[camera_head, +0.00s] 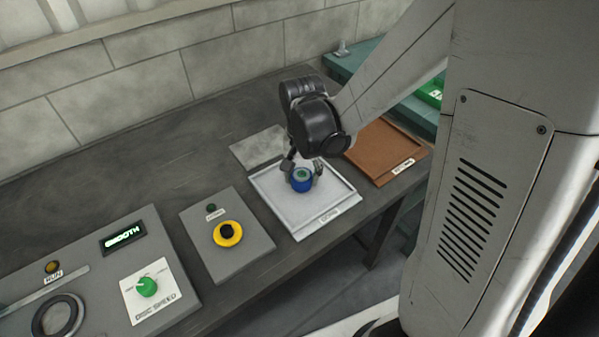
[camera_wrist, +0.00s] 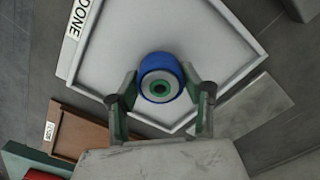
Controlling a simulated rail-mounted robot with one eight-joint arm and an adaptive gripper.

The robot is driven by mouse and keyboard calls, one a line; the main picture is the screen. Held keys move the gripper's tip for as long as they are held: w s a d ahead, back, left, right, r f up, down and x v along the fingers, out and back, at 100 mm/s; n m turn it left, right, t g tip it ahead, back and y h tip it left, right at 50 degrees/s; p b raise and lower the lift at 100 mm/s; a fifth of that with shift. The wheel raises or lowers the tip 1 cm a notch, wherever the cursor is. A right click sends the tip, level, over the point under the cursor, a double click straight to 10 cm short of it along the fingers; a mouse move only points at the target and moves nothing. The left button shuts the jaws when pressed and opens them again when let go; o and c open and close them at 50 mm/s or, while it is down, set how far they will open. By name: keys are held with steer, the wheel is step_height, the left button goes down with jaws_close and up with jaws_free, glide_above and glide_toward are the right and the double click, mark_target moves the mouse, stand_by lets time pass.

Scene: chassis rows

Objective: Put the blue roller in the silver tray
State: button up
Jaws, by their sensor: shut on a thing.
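The blue roller (camera_head: 301,181) has a pale green end with a dark centre hole. My gripper (camera_head: 302,172) is shut on it, over the silver tray (camera_head: 330,206). In the wrist view, the roller (camera_wrist: 161,73) sits between the two fingers of my gripper (camera_wrist: 160,92), one on each side. The silver tray (camera_wrist: 215,40) lies behind the roller there, with a raised rim and a label reading "DONE". I cannot tell whether the roller touches the tray floor.
A brown tray (camera_head: 379,150) lies to the right of the silver tray. A pale flat plate (camera_head: 260,147) is behind it. A grey box with a yellow-ringed button (camera_head: 228,233) and a control panel with a green knob (camera_head: 147,286) are at left. The back left bench is clear.

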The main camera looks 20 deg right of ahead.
mark_target(302, 175)
steer(key=shift+f, duration=0.2)
steer(key=o, duration=1.4)
steer(key=shift+c, duration=0.2)
steer(key=shift+r, duration=0.15)
step_height(302, 175, up, 12)
steer(key=p, duration=0.2)
steer(key=s+r+n+t, duration=0.6)
steer(key=s+r+t, duration=0.1)
steer(key=s, duration=0.4)
steer(key=shift+s+r, duration=0.4)
steer(key=shift+r, duration=0.15)
